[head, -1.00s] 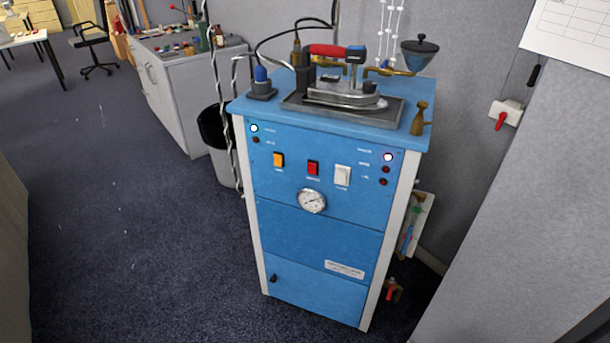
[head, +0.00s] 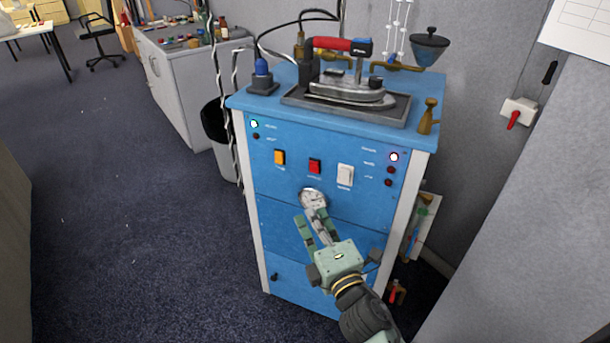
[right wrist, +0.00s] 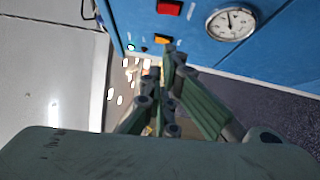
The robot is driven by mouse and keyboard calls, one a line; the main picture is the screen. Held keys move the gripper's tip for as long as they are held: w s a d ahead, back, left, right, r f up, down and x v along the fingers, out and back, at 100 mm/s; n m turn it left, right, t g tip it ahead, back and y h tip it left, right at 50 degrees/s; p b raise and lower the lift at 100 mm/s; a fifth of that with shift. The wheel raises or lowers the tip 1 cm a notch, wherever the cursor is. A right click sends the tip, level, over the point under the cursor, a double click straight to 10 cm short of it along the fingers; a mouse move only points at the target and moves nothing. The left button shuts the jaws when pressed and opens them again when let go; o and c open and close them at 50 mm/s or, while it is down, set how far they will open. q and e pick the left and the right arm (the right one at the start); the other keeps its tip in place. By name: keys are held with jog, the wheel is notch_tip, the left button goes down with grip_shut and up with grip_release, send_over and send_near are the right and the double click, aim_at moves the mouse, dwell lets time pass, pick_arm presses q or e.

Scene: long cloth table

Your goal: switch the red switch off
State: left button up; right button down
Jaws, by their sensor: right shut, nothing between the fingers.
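The red switch (head: 315,166) sits on the upper front of the blue cabinet (head: 318,232), between an orange switch (head: 279,157) and a white switch (head: 345,175). The red switch also shows at the top of the right wrist view (right wrist: 169,7). Whether it is on or off is too small to tell. My right gripper (head: 307,212) is in front of the cabinet, below the red switch in the head view, and partly covers the round gauge (head: 312,195). Its fingers are shut and empty, and appear apart from the switch. My left gripper is not in view.
An iron (head: 345,90) rests on a tray on the cabinet top, beside a blue plug (head: 261,70) and a brass fitting (head: 428,117). A black bin (head: 213,128) stands to the left. A grey wall is at the right. Open carpet lies at the left.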

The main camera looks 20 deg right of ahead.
aim_at(314, 167)
jog(key=shift+r, duration=0.3)
jog(key=w+d+r+p, duration=0.1)
jog(key=w+p, duration=0.1)
jog(key=w, duration=1.1)
jog(key=shift+d+r, duration=0.15)
jog(key=shift+d, duration=0.2)
